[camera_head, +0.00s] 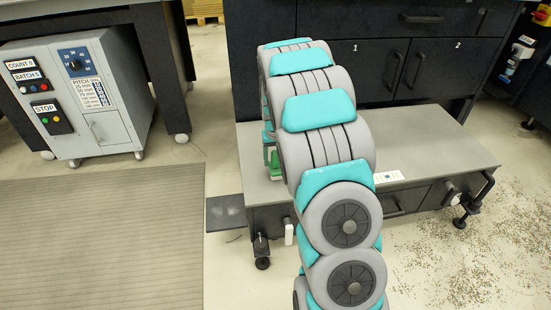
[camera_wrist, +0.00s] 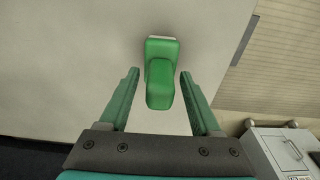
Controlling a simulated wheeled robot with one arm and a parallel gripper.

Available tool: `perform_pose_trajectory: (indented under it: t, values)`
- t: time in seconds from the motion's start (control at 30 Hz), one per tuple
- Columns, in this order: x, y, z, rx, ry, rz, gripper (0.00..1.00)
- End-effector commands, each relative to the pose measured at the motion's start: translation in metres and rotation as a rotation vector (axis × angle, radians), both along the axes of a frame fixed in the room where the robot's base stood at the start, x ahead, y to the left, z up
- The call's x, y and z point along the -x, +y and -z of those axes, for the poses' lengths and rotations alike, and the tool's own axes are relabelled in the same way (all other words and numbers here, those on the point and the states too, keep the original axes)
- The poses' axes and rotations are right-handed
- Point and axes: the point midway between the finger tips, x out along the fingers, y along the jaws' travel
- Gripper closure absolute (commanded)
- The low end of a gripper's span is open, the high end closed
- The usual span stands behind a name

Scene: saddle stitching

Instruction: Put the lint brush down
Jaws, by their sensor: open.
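The green lint brush (camera_wrist: 161,75) lies on the grey top of the low bench (camera_wrist: 60,60), between my gripper's fingers in the wrist view. Its far end shows a pale edge. My gripper (camera_wrist: 159,74) is open, with one finger on each side of the brush and a visible gap on both sides. In the head view a bit of the green brush (camera_head: 275,168) shows on the bench top (camera_head: 430,152), left of my arm. My arm hides most of the gripper there.
A grey control cabinet (camera_head: 85,95) stands at the left on wheels. A ribbed mat (camera_head: 100,240) covers the floor at lower left. Black drawers (camera_head: 420,65) rise behind the bench.

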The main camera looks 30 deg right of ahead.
Motion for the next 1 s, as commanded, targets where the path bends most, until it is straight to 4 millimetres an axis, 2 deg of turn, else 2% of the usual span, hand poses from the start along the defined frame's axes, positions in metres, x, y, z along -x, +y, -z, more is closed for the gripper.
perform_pose_trajectory:
  t: [0.27,0.37,0.7,0.83,1.0]
  values:
    - [0.000,0.000,-0.006,0.001,-0.003,0.000,0.36]
    - [0.000,0.000,-0.020,0.002,-0.006,0.000,0.36]
    - [0.009,0.003,-0.087,0.002,-0.006,0.000,0.36]
    - [0.011,0.003,-0.106,0.001,-0.003,-0.001,0.36]
    - [0.013,0.004,-0.120,0.002,-0.003,-0.001,0.36]
